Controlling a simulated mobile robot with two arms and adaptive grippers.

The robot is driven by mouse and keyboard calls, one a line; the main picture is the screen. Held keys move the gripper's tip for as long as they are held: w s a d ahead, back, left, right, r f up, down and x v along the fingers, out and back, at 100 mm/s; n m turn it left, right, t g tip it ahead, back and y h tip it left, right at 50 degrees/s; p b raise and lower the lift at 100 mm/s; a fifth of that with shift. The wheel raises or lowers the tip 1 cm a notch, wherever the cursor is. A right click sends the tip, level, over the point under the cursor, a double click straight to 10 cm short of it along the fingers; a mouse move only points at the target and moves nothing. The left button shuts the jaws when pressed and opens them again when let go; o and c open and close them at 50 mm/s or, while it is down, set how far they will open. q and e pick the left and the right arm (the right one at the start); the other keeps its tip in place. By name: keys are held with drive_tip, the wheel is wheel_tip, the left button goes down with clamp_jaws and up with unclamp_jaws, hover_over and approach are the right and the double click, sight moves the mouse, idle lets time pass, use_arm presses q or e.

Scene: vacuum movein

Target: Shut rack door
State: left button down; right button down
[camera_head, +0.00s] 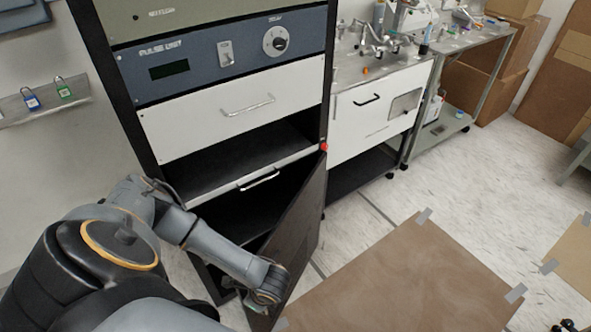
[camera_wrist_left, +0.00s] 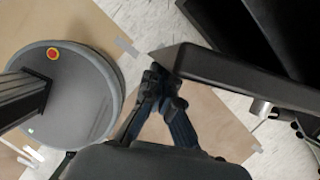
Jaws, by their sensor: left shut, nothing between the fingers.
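The rack (camera_head: 205,95) is a tall dark cabinet. Its dark lower door (camera_head: 300,230) stands open, swung outward from the rack's right side, with the compartment behind it partly visible. My left gripper (camera_head: 268,292) is low by the door's free edge, and its arm reaches across from the left. In the left wrist view, the fingers of my left gripper (camera_wrist_left: 166,82) are shut and empty, close to the corner of the dark door (camera_wrist_left: 235,78); I cannot tell whether they touch it. My right gripper is out of view.
A white bench (camera_head: 375,105) with tools stands right of the rack. A brown sheet (camera_head: 410,275) is taped to the floor in front. A small red knob (camera_head: 323,146) sits on the rack's right edge. Cardboard boxes (camera_head: 490,75) are at the back right.

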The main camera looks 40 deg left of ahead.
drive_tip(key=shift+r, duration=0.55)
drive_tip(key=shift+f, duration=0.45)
use_arm(q)
drive_tip(key=s+a+m+t, duration=0.1)
drive_tip(key=a+m, duration=0.3)
drive_tip(key=a, duration=1.9)
drive_tip(key=shift+s+m+t, duration=0.15)
drive_tip(key=shift+m+t, duration=0.15)
drive_tip(key=shift+t, duration=0.1)
drive_tip(key=shift+d, duration=0.15)
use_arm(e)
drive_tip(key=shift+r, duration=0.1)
